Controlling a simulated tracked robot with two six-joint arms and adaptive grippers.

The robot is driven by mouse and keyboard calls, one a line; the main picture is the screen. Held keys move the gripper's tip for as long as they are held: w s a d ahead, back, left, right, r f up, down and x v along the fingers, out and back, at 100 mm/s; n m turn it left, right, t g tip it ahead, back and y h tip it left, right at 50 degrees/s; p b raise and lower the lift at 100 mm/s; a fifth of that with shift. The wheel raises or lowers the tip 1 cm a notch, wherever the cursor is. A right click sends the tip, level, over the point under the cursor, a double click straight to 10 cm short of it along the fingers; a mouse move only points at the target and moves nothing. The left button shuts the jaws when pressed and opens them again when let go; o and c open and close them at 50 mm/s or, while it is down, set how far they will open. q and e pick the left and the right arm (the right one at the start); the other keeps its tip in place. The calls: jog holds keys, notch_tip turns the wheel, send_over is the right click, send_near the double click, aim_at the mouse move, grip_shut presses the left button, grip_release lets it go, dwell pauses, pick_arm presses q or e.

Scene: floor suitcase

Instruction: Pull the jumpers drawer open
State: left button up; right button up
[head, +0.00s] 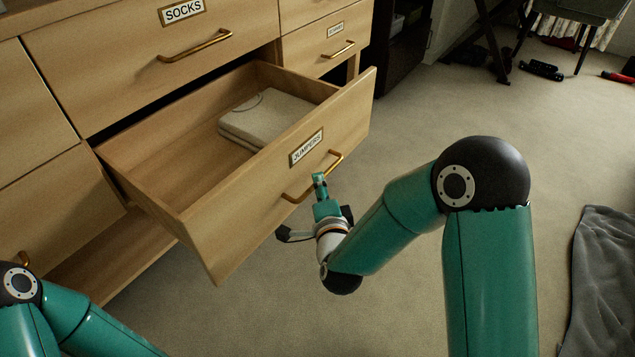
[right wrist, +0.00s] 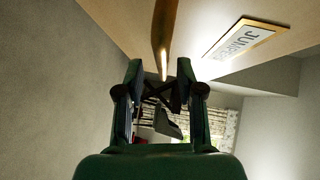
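The jumpers drawer (head: 240,228) stands pulled well out of the wooden chest in the head view, with a JUMPERS label on its front. A folded pale garment (head: 265,116) lies inside it. Its brass bar handle (head: 334,160) is on the front below the label. My right gripper (head: 319,180) is at the handle. In the right wrist view its two fingers (right wrist: 161,72) are apart, with the handle (right wrist: 163,40) reaching down between their tips; I see no finger clearly pressing on it. My left arm shows at the lower left, but its gripper is out of view.
The socks drawer (head: 130,60) above is shut. Another drawer (head: 328,42) with a brass handle is at the upper right of the chest. Carpet (head: 420,130) is clear in front of the jumpers drawer. A grey cloth (head: 603,280) lies on the floor at right.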

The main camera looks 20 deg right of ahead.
jog(key=shift+s+a+r, duration=0.15)
jog(key=shift+s+a, duration=0.05)
jog(key=shift+s, duration=0.95)
jog(key=shift+s+a+r, duration=0.15)
jog(key=shift+s, duration=0.95)
jog(key=s+d+f+g+h+p, duration=0.1)
jog(key=d+f+g+p, duration=0.25)
jog(key=d, duration=0.25)
jog(key=s+f+n+g+y+p, duration=0.2)
jog(key=s+f+n+g+p, duration=0.3)
jog(key=f, duration=0.6)
jog(key=s+a+f+n+g+y, duration=0.2)
jog(key=s+a+n, duration=0.1)
jog(key=s, duration=0.2)
jog(key=s+a+f+n+g+y+b, duration=0.1)
jog(key=s+a+f+n+g, duration=0.1)
jog(key=s+a+f+n, duration=0.3)
jog(key=s+n+g+y, duration=0.2)
jog(key=s+g, duration=0.1)
jog(key=s, duration=0.3)
notch_tip(320, 180, up, 38)
jog(key=p, duration=3.7)
jog(key=shift+s+a+r+n+p, duration=0.15)
jog(key=shift+s+a+n+p, duration=0.15)
jog(key=shift+n+p, duration=0.1)
